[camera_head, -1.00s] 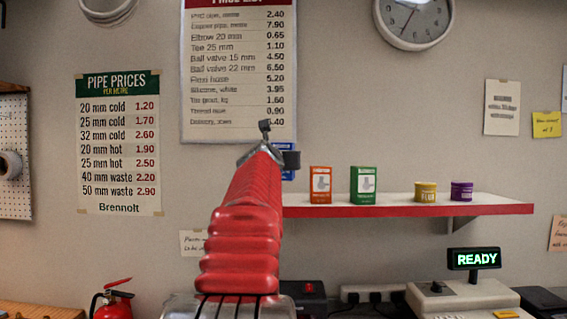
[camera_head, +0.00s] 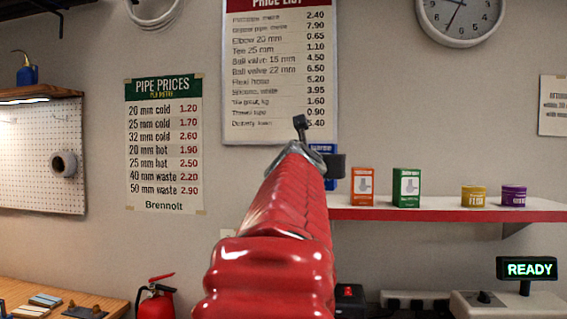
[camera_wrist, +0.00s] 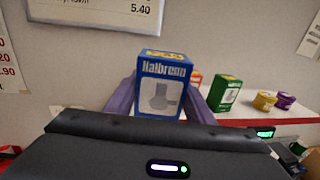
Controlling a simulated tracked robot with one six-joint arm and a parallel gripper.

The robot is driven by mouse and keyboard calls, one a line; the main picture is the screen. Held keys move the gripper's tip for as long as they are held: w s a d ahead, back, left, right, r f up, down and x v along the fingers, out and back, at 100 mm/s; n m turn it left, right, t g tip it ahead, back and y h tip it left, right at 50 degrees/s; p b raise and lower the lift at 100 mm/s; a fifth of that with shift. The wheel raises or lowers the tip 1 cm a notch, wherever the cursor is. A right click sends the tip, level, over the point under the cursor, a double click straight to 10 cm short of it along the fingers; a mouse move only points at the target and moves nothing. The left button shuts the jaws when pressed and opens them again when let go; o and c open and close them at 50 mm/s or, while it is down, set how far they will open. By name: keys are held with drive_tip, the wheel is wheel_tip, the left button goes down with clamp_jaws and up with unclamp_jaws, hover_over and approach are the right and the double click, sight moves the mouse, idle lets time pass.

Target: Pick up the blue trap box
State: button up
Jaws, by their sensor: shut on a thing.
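The blue trap box (camera_wrist: 161,86) stands upright between the two fingers of my gripper (camera_wrist: 158,100) in the wrist view. The gripper is shut on it, one finger on each side. In the head view only a blue strip of the box (camera_head: 330,167) shows past my red arm, in front of the wall and near the left end of the red-edged shelf (camera_head: 440,214). My arm hides most of the gripper there. Whether the box touches the shelf cannot be told.
On the shelf stand an orange box (camera_head: 362,187), a green box (camera_head: 406,188), a yellow tin (camera_head: 473,196) and a purple tin (camera_head: 513,196), all right of my gripper. A till display (camera_head: 527,269) stands below right. A fire extinguisher (camera_head: 156,302) is at lower left.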

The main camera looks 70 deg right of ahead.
drive_tip(key=shift+s+a, duration=0.2)
drive_tip(key=shift+a, duration=0.6)
drive_tip(key=shift+s+a, duration=0.15)
drive_tip(key=shift+a, duration=0.7)
drive_tip(key=shift+s+a, duration=0.2)
drive_tip(key=shift+a, duration=0.6)
